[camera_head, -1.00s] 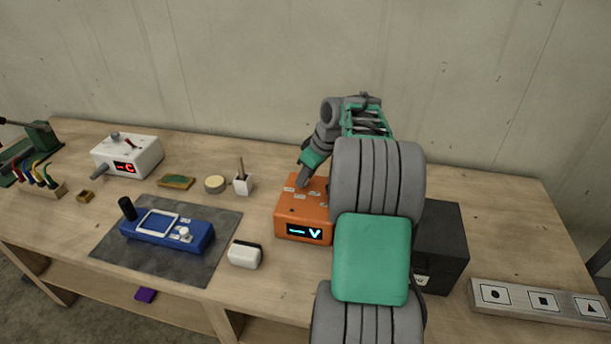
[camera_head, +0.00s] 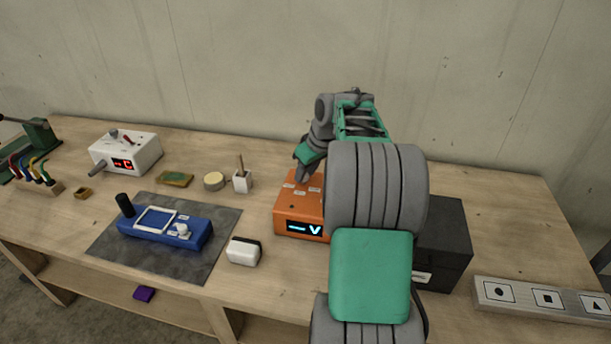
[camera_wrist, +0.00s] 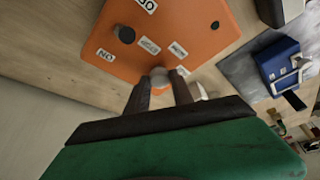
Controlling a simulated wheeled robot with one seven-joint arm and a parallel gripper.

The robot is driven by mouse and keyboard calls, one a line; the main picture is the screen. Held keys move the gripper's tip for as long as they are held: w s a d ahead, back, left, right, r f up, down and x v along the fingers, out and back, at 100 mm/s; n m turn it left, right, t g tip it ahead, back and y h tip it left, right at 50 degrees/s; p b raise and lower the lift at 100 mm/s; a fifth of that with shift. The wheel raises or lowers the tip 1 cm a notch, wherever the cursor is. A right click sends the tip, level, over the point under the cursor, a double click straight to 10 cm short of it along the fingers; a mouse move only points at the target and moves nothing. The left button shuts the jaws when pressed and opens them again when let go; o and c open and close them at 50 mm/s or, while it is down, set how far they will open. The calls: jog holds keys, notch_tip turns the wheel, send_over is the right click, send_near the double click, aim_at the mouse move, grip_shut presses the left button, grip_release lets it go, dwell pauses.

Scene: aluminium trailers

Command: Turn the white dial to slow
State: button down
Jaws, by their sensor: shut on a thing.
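The orange box (camera_head: 300,215) stands on the bench with a lit display on its front. In the wrist view its top (camera_wrist: 190,25) carries several small labels, an ON/OFF pair beside a dark knob (camera_wrist: 125,34) and two blurred labels near the pale dial. My gripper (camera_head: 302,178) reaches down onto the rear of the box top. In the wrist view the two fingers of my gripper (camera_wrist: 160,80) are closed around the small pale dial (camera_wrist: 159,72), one finger on each side. The dial's pointer and exact setting are hidden, and the two label words are too blurred to read surely.
A white block (camera_head: 243,252) sits left of the orange box. A black box (camera_head: 445,240) stands to the right, partly behind my arm.

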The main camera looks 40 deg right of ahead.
jog(key=m+b, duration=0.1)
jog(key=m+h+b, duration=0.1)
jog(key=m, duration=0.2)
jog(key=shift+a+f+h+b, duration=0.15)
jog(key=shift+a+h+b, duration=0.1)
jog(key=shift+h+b, duration=0.15)
jog(key=m, duration=0.2)
jog(key=m+g+h+b, duration=0.1)
jog(key=m, duration=0.2)
jog(key=shift+w+a+h, duration=0.1)
jog(key=shift+a+h, duration=0.05)
jog(key=shift+h, duration=0.15)
jog(key=shift+m, duration=0.3)
jog(key=c, duration=1.1)
grip_release()
jog(key=shift+r, duration=0.25)
jog(key=v, duration=0.7)
jog(key=shift+r+b, duration=0.3)
jog(key=shift+b, duration=0.1)
